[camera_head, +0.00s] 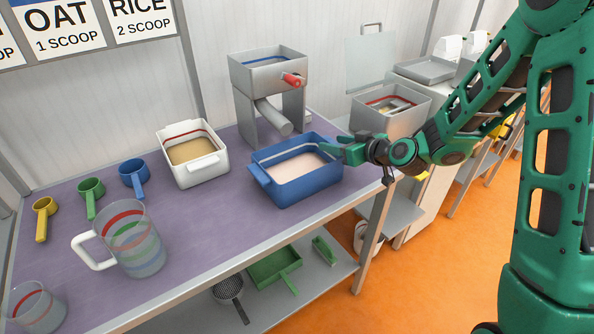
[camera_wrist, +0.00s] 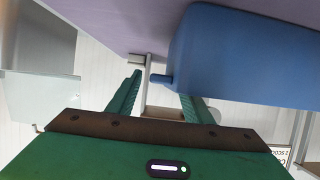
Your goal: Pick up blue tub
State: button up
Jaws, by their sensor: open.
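The blue tub (camera_head: 297,190) is a rectangular open container with a handle at each end. It stands on the purple bench top and holds a pale powder. In the wrist view its blue wall (camera_wrist: 245,60) fills the upper right, with a small handle (camera_wrist: 161,79) jutting left. My gripper (camera_head: 335,150) is at the tub's right end, by the right handle. In the wrist view my gripper (camera_wrist: 160,90) has its two green fingers apart, with the handle showing between them. I cannot tell whether a finger touches the tub.
A white tub (camera_head: 208,171) with tan contents stands left of the blue tub. A grey hopper machine (camera_head: 268,75) is behind. A clear jug (camera_head: 138,243) and yellow, green and blue scoops (camera_head: 133,172) are at left. The bench's front edge (camera_head: 215,268) is close to the tub.

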jog(key=shift+x, duration=0.85)
jog(key=shift+r, duration=0.1)
grip_shut()
jog(key=shift+r, duration=0.1)
